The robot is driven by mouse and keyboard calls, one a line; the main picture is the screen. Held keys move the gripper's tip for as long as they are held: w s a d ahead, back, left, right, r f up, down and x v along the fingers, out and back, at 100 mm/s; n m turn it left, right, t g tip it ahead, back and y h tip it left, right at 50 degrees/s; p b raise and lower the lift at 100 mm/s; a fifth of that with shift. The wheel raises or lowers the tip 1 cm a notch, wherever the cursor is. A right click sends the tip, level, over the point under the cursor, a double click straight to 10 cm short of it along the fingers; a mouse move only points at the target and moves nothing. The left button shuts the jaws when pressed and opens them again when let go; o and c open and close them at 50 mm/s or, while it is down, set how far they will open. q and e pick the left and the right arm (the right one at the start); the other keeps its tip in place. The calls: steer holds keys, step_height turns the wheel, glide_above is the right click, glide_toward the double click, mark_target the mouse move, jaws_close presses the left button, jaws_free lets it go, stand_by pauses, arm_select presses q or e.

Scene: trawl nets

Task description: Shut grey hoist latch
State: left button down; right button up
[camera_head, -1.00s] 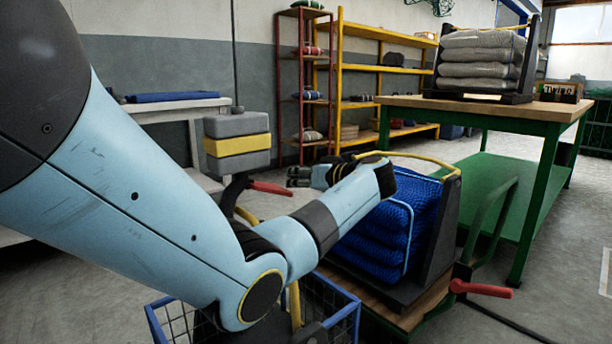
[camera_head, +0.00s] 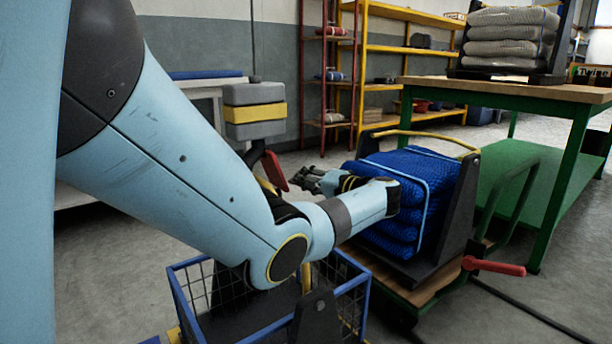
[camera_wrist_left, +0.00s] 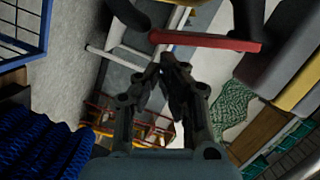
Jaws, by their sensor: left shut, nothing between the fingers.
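The hoist's grey block (camera_head: 253,112) with a yellow band stands left of centre in the head view. Its red latch lever (camera_head: 274,170) slants steeply down below the block. In the left wrist view the red lever (camera_wrist_left: 208,40) lies across the picture beyond the fingertips, and part of the grey and yellow block (camera_wrist_left: 295,85) shows at the right. My left gripper (camera_head: 294,178) is shut and empty, just right of the lever. Its closed fingers also show in the left wrist view (camera_wrist_left: 168,62). I cannot tell whether they touch the lever. My right gripper is out of view.
A cart with stacked blue nets (camera_head: 412,170) stands right of my left gripper; another red lever (camera_head: 495,266) sticks out from it. A blue wire basket (camera_head: 183,300) is below my arm. A green workbench (camera_head: 578,150) stands at the right. Floor beyond the gripper is clear.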

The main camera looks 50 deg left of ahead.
arm_select(q)
steer(key=shift+s+f+m, duration=0.25)
steer(key=shift+m, duration=0.05)
stand_by(0.5)
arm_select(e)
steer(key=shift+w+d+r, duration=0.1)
